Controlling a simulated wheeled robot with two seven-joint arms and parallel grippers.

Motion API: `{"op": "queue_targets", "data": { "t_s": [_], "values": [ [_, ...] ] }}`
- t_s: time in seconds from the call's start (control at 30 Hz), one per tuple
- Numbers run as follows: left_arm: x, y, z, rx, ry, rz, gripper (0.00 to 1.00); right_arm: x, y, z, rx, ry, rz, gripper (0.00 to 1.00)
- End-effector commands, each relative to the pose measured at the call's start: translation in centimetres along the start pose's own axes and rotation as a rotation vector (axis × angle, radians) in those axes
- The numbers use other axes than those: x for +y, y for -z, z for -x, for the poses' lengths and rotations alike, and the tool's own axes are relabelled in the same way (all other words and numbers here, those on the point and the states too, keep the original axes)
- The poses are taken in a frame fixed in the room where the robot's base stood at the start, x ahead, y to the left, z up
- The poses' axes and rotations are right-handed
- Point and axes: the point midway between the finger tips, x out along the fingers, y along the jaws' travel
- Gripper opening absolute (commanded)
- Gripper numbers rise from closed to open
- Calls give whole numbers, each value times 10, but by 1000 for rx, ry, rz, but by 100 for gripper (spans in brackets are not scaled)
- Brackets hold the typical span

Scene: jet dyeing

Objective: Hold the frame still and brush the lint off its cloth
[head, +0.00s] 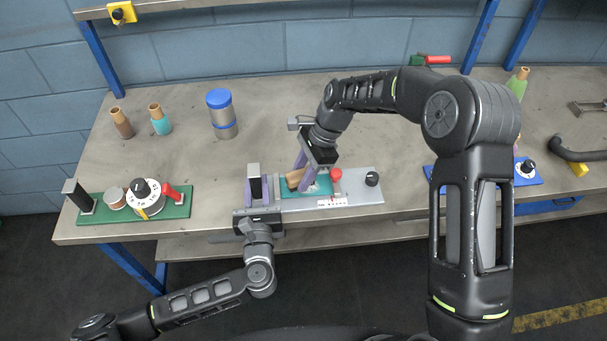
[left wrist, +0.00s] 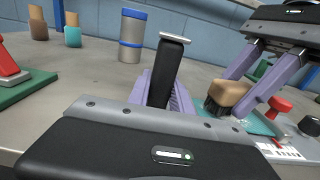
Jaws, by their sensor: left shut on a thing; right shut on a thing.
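The frame with its teal cloth (head: 290,191) lies flat near the bench's front edge; the cloth also shows in the left wrist view (left wrist: 258,122). My left gripper (head: 260,188) is shut around an upright black handle with a grey top (head: 254,170) at the cloth's left end; the handle stands between its purple fingers in the left wrist view (left wrist: 168,72). My right gripper (head: 304,181) is shut on a brown brush (head: 294,178), whose dark bristles are down at the cloth (left wrist: 229,97). Pale specks show beside the brush. Finger and brush hide part of the cloth.
A grey plate (head: 360,190) with a red knob (head: 336,175) and a black knob (head: 372,179) adjoins the cloth. A green board (head: 175,209) with a dial lies left. A blue-lidded canister (head: 221,113) and two bottles stand behind. Bench between is clear.

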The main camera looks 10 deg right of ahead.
Motion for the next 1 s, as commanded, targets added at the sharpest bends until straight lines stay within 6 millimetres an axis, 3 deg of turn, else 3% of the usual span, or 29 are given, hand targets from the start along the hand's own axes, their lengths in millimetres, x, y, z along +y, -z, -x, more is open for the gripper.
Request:
{"op": "queue_targets", "data": {
  "t_s": [0.5,1.0],
  "values": [
    [-5,0,2,0,13,3,0,-11,-38,-18,-6,-1,4,0],
    [-9,0,4,3,21,7,0,-12,-44,-12,-8,2,9,0]
  ]
}}
